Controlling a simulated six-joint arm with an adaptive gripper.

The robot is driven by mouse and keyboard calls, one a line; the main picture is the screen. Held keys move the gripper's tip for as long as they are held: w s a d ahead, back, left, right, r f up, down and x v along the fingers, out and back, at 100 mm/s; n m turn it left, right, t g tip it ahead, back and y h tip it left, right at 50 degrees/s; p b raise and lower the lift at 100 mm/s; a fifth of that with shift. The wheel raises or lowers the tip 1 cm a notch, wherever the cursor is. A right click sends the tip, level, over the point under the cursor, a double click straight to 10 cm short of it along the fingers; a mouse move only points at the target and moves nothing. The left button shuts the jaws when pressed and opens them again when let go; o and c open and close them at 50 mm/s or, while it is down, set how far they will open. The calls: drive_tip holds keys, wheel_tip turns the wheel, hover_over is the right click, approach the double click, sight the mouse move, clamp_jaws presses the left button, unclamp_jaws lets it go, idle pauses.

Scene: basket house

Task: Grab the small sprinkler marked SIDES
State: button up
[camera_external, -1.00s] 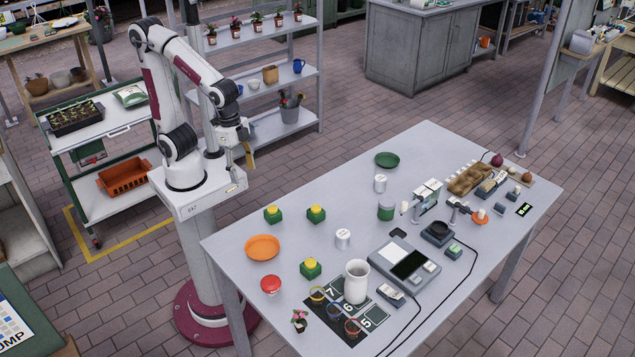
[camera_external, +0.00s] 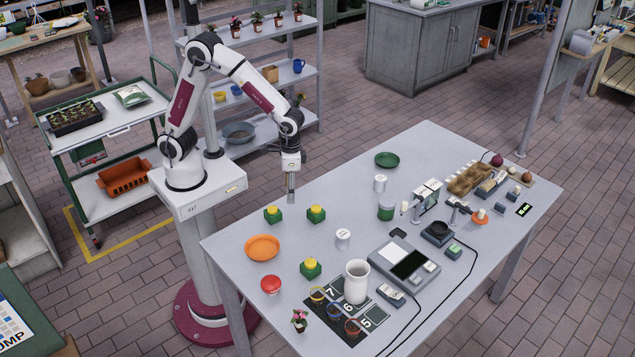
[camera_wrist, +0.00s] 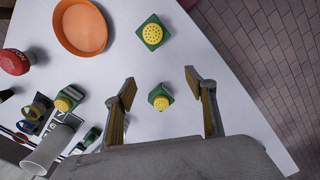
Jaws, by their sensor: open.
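Several small green blocks with yellow dotted domes look like the sprinklers. One stands at the table's back left (camera_external: 272,215), another to its right (camera_external: 316,215), and a third (camera_external: 311,268) nearer the front. No SIDES marking is readable on any. My gripper (camera_external: 291,198) points down above the table's back edge, between and above the two rear sprinklers. In the wrist view my gripper (camera_wrist: 160,78) is open and empty. The right rear sprinkler (camera_wrist: 160,98) shows between its fingers, below them; the left rear one (camera_wrist: 152,33) looks larger, further up the picture.
An orange dish (camera_external: 262,247) and a red-topped object (camera_external: 270,285) are at the left. A white canister (camera_external: 343,239) stands right of the rear sprinklers. A pale jug (camera_external: 356,282) stands by the numbered mat (camera_external: 330,325). Bare table surrounds the rear sprinklers.

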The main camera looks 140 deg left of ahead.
sight(315, 207)
drive_tip(key=w+a+f+n, duration=0.1)
drive_tip(key=a, duration=0.1)
drive_tip(key=w+a+f+n, duration=0.1)
drive_tip(key=w+a+n, duration=0.1)
drive_tip(key=w+a+f+n, duration=0.1)
drive_tip(key=w+a, duration=0.1)
drive_tip(key=shift+f+n, duration=0.25)
drive_tip(key=shift+n, duration=0.05)
drive_tip(key=shift+w+a+r+n+t, duration=0.2)
drive_tip(key=shift+w+n+t, duration=0.05)
drive_tip(key=shift+n+t, duration=0.05)
drive_tip(key=shift+w+a+n, duration=0.1)
drive_tip(key=shift+n, duration=0.5)
drive_tip(key=shift+f, duration=1.3)
